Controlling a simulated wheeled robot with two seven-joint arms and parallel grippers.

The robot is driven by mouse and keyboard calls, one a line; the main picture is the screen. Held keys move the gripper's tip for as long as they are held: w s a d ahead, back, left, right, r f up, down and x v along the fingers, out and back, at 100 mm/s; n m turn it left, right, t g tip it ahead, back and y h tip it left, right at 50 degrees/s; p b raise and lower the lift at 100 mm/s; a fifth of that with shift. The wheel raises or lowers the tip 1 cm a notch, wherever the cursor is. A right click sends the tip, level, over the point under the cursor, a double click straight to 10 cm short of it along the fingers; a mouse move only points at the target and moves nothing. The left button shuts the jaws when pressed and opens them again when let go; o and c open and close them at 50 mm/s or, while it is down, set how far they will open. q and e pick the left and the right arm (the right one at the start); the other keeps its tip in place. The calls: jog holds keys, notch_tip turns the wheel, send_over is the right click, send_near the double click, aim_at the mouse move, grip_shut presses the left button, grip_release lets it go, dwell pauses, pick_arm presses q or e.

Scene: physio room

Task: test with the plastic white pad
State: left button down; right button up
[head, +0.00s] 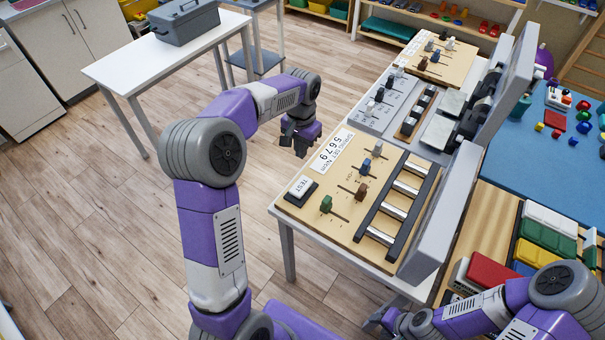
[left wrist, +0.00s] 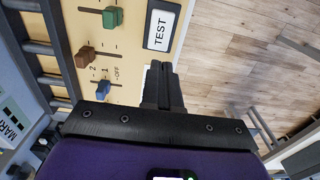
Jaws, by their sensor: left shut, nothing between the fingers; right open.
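The white pad marked TEST (head: 303,185) sits in a dark frame at the near left corner of a wooden slider board (head: 335,232). It also shows at the top of the left wrist view (left wrist: 162,25). My left gripper (head: 300,148) is shut and empty, beyond the board's left edge and apart from the pad. In the left wrist view its closed fingers (left wrist: 160,75) point up toward the pad. Green (head: 326,203), brown (head: 362,192) and blue (head: 377,149) slider knobs stand on the board. My right gripper (head: 378,319) is partly visible, low in the head view, open.
A card with large digits (head: 331,152) lies beside the pad. A ladder-like rack (head: 397,210) and a grey upright panel (head: 440,215) border the board's right side. More boards stand behind. A white table with a grey toolbox (head: 184,22) stands at upper left; wooden floor lies between.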

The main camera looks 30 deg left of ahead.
aim_at(301, 187)
pick_arm(q)
notch_tip(301, 187, down, 14)
jog(key=b, duration=0.3)
jog(key=shift+w+f, duration=0.1)
notch_tip(301, 187, down, 2)
jog(key=shift+f+b, duration=0.15)
jog(key=shift+b, duration=0.4)
jog(key=shift+s+d+f, duration=0.1)
jog(key=shift+s, duration=0.25)
jog(key=shift+f, duration=0.1)
jog(key=r+p, duration=0.2)
jog(key=r, duration=0.1)
jog(key=r+p, duration=0.2)
jog(key=shift+w+r, duration=0.25)
jog(key=shift+w, duration=0.05)
notch_tip(301, 187, up, 10)
jog(key=p, duration=0.1)
